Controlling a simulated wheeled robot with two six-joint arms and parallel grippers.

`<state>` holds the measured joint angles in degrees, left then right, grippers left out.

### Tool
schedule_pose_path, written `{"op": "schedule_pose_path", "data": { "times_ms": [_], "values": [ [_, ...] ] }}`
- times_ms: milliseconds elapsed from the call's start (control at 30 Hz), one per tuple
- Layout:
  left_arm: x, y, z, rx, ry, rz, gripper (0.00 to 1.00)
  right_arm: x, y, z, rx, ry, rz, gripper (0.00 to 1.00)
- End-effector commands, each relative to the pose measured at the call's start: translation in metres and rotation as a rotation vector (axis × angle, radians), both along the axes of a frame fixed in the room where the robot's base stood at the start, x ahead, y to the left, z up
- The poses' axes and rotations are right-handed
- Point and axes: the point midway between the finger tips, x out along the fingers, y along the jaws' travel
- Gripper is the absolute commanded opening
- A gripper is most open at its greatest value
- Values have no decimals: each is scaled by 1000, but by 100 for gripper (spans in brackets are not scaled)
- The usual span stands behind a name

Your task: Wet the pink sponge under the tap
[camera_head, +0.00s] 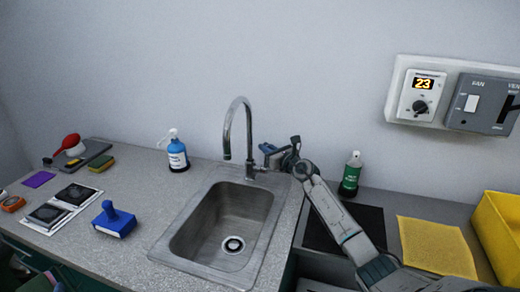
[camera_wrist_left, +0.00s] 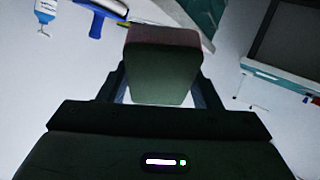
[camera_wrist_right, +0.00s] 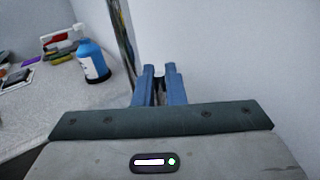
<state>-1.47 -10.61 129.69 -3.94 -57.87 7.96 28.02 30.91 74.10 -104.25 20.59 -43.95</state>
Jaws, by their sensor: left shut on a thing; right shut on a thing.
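The tap (camera_head: 249,135) is a curved chrome spout behind the steel sink (camera_head: 172,250), with its outlet over the basin. No water stream shows. My right gripper (camera_head: 269,149) is at the tap's right side; in the right wrist view its blue fingers (camera_wrist_right: 160,72) are shut on a small grey part, the tap handle. My left gripper is outside the head view. In the left wrist view its fingers (camera_wrist_left: 162,88) are shut on a block, the pink sponge (camera_wrist_left: 164,68), which looks dark in shade with a reddish upper edge. The sponge hides much of the fingers.
A blue bottle (camera_head: 177,155) stands left of the tap, a green bottle (camera_head: 351,173) to the right. A blue brush (camera_head: 114,220), a green-yellow sponge (camera_head: 101,163) and a red-bulbed tool (camera_head: 71,142) lie on the left counter. A yellow cloth (camera_head: 436,247) and yellow bin (camera_head: 500,235) are at right. The basin is empty.

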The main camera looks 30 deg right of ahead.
Motion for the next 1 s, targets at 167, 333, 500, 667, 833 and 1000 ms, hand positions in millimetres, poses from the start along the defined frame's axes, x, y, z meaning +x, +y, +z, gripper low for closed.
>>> {"op": "schedule_pose_path", "data": {
  "times_ms": [167, 333, 500, 667, 833, 1000],
  "values": [
    [0, 0, -6, 0, 0, 0, 40, -1, 1, -3, -11, -9, 1, 0],
    [0, 0, -24, 0, 0, 0, 40, -4, 5, -6, -56, -50, 0, 0],
    [0, 0, -34, 0, 0, 0, 40, -8, 10, -3, -99, -86, 0, 0],
    [0, 0, -32, 0, 0, 0, 40, -8, 10, 0, -101, -88, 0, 0],
    [0, 0, -32, 0, 0, 0, 40, -8, 10, 0, -100, -88, 0, 22],
    [0, 0, -32, 0, 0, 0, 40, -8, 10, -1, -100, -87, 0, 28]
  ]
}}
